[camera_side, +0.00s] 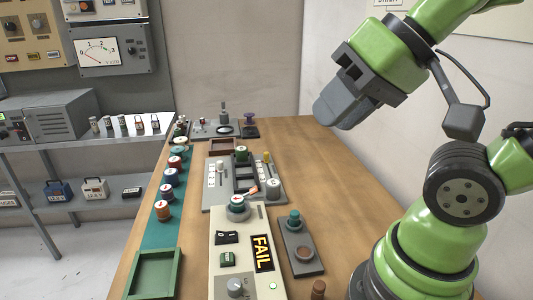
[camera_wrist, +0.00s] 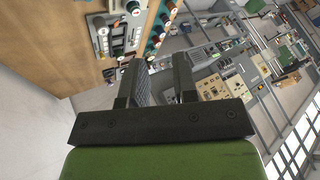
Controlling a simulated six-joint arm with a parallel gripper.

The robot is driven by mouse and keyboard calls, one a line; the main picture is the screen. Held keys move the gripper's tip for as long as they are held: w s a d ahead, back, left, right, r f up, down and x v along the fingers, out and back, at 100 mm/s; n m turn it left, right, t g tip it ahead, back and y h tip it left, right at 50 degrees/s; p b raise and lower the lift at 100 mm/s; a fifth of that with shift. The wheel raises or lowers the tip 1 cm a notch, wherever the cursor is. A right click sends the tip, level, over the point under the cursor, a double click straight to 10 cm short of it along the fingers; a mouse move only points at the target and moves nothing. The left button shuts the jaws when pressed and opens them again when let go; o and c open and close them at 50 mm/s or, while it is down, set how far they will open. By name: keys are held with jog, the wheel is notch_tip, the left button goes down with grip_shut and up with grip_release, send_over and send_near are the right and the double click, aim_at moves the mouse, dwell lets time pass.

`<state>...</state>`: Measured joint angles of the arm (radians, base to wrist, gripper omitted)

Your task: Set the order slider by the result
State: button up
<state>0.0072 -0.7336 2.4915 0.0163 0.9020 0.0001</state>
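A beige tester box (camera_side: 233,283) stands at the front of the wooden table, with a lit yellow "FAIL" display (camera_side: 261,253). The panel also shows at the upper left of the wrist view (camera_wrist: 119,40). My gripper (camera_side: 334,108) hangs high to the right, apart from everything; its fingers (camera_wrist: 154,75) are spread and empty.
A row of coloured-topped parts stands on a green strip (camera_side: 151,232) along the left, above a green tray (camera_side: 154,277). A teal-knobbed stand (camera_side: 302,258) is right of the tester. The table's right part (camera_side: 325,185) is clear. Shelves with equipment stand at left.

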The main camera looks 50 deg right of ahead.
jog(key=shift+o, duration=1.3)
jog(key=w+m, duration=0.2)
jog(key=w+m+g+y, duration=0.1)
jog(key=w+m, duration=0.1)
jog(key=w, duration=0.1)
jog(key=shift+w+a+y, duration=0.2)
jog(key=shift+w+y, duration=0.1)
jog(key=shift+w, duration=0.05)
jog(key=w+d+f+m+t+y, duration=0.1)
jog(key=w+d+f+m, duration=0.3)
jog(key=w, duration=0.3)
jog(key=w+d+f+m+t+y, duration=0.1)
jog(key=w+d+m+y, duration=0.1)
jog(key=w+d+m, duration=0.35)
jog(key=m+t+h, duration=0.4)
jog(key=m+t, duration=0.1)
jog(key=m, duration=0.9)
send_near(268, 153)
jog(key=w+a+r, duration=0.2)
jog(key=a+r, duration=0.3)
jog(key=a, duration=0.2)
jog(key=d+f+m+h, duration=0.1)
jog(key=d+f+m, duration=0.1)
jog(key=s+d+f+m+h, duration=0.1)
jog(key=d+f+m, duration=0.1)
jog(key=d+f, duration=0.1)
jog(key=shift+s+d+f+t+h, duration=0.1)
jog(key=shift+s+f+t+h, duration=0.1)
jog(key=shift+f+t+h, duration=0.15)
jog(key=shift+x, duration=4.8)
